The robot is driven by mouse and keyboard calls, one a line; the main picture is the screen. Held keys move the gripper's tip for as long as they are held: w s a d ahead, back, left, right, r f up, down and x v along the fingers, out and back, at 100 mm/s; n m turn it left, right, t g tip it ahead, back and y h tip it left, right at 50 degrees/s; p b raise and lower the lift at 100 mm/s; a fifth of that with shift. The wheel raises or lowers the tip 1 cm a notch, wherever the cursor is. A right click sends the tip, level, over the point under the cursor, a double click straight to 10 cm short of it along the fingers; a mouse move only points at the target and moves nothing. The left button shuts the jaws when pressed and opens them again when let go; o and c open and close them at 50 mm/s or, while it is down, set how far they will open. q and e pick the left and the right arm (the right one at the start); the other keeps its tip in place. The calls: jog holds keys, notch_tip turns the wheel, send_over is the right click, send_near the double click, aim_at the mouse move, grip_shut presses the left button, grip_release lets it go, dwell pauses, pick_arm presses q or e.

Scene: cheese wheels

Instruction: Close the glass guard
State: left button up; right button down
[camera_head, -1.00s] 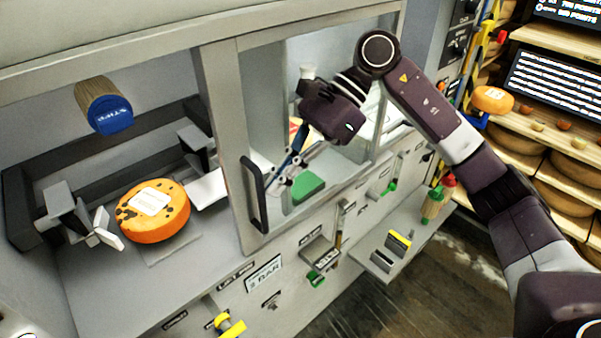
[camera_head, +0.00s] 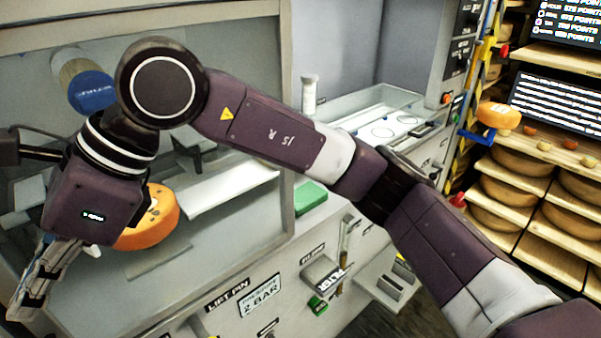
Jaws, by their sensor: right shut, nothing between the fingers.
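The glass guard (camera_head: 240,130) is a clear sliding pane in a pale frame. It now stands across the left chamber, in front of the orange cheese wheel (camera_head: 160,222); its right edge is near the middle of the view. My right gripper (camera_head: 22,308) is at the lower left, in front of the guard, with its fingers pointing down, shut and empty. My wrist and arm hide much of the chamber and the guard's left side. The guard's handle cannot be made out clearly, so contact with it cannot be told. My left gripper is not in view.
The right compartment is uncovered, with a green block (camera_head: 310,197) and a white cylinder (camera_head: 309,95). A blue-ended cylinder (camera_head: 90,92) hangs above the wheel. Shelves of cheese wheels (camera_head: 500,190) stand at the right.

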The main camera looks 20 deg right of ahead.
jog(key=a, duration=0.1)
jog(key=s+a, duration=0.1)
jog(key=shift+a+b, duration=0.3)
jog(key=shift+a, duration=0.1)
